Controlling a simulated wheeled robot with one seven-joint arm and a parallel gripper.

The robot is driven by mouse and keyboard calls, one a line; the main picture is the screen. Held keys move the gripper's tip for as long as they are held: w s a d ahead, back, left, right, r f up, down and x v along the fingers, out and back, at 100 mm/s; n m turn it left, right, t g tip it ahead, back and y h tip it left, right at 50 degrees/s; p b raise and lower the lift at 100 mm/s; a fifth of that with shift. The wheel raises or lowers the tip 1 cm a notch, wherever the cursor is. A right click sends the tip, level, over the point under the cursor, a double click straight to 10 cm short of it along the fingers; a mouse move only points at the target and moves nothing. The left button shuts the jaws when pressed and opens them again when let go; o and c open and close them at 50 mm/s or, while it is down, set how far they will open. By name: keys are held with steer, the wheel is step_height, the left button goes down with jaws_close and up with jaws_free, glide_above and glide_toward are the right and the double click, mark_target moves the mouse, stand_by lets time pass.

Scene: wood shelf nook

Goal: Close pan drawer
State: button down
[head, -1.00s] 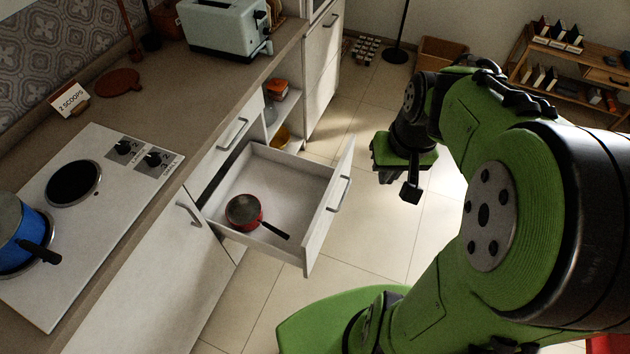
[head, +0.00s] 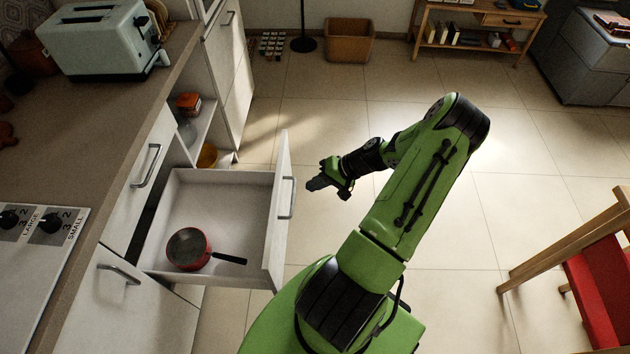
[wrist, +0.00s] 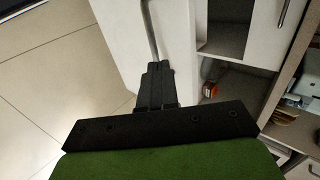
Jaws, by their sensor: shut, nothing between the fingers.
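The pan drawer (head: 225,178) is pulled out from the counter in the head view. A red pan (head: 188,248) with a black handle lies inside it. The drawer's white front panel (head: 278,220) carries a metal handle (head: 288,198), which also shows in the wrist view (wrist: 150,35). My gripper (head: 318,184) is shut and empty, just to the right of the drawer front, pointing at it. In the wrist view its black fingers (wrist: 155,82) are together near the handle's end. I cannot tell whether they touch the panel.
An open shelf with an orange-lidded jar (head: 188,103) is beyond the drawer. The counter (head: 90,130) bears a toaster (head: 105,40) and a stove (head: 35,250). A wooden chair with a red seat (head: 590,285) stands at the right. The floor between is clear.

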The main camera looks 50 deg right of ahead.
mark_target(280, 194)
steer(key=w+a+f, duration=0.2)
steer(key=w, duration=0.1)
steer(key=w+a+f+b, duration=0.1)
steer(key=w+a, duration=0.1)
steer(key=shift+w+a+f, duration=0.1)
steer(key=shift+w+f, duration=0.1)
steer(key=shift+w, duration=0.05)
steer(key=shift+w+a, duration=0.2)
steer(key=shift+w, duration=0.05)
